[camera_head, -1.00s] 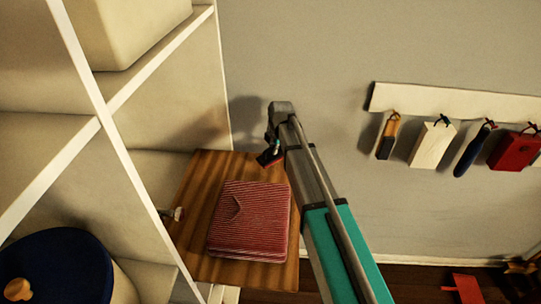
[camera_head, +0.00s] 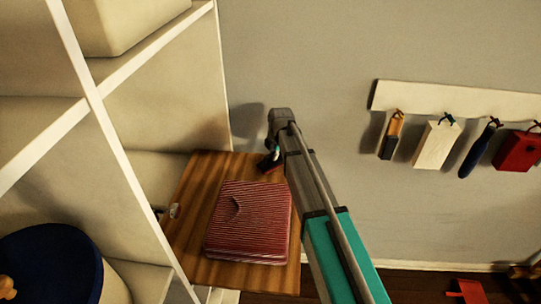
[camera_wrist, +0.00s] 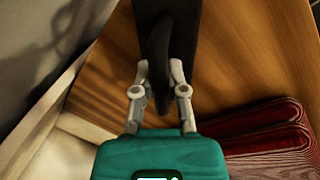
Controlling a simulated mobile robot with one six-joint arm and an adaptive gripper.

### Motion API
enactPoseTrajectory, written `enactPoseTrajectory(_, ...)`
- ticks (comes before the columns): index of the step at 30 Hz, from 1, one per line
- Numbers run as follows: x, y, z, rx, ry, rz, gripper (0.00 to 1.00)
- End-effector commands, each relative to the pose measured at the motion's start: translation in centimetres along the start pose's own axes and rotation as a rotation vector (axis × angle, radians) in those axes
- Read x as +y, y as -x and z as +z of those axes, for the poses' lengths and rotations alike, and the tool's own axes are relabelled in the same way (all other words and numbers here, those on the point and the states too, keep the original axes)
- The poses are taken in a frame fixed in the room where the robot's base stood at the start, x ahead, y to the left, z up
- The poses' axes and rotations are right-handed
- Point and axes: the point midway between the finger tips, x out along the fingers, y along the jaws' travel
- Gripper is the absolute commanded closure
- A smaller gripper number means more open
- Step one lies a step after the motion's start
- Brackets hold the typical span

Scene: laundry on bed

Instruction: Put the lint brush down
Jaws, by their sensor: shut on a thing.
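My gripper (camera_wrist: 160,72) is shut on the dark handle of the lint brush (camera_wrist: 166,22), whose black head reaches the top of the wrist view. In the head view the dark lint brush (camera_head: 268,162) shows small under the end of my arm, over the back right part of the wooden tabletop (camera_head: 190,225). My gripper is mostly hidden there by my arm. I cannot tell whether the brush touches the wood.
A folded red striped cloth (camera_head: 250,222) lies on the tabletop, in front of the brush. A white shelf unit (camera_head: 185,110) stands at the left, with a blue-topped basket (camera_head: 50,265). A wall rack (camera_head: 450,100) at the right holds several hanging things.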

Motion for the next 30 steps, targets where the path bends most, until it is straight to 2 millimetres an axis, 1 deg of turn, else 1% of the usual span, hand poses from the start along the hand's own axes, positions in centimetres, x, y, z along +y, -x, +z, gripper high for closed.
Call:
enactPoseTrajectory(3,-0.1,-0.4,0.0,0.0,0.0,0.0,1.0)
enactPoseTrajectory(4,-0.1,-0.3,0.0,0.0,0.0,0.0,0.79)
enactPoseTrajectory(9,-0.1,-0.2,0.0,0.0,-0.001,0.0,0.49)
enactPoseTrajectory(22,-0.1,-0.1,0.1,0.0,-0.001,0.0,0.49)
enactPoseTrajectory(30,0.0,1.0,0.1,0.0,-0.001,0.0,0.49)
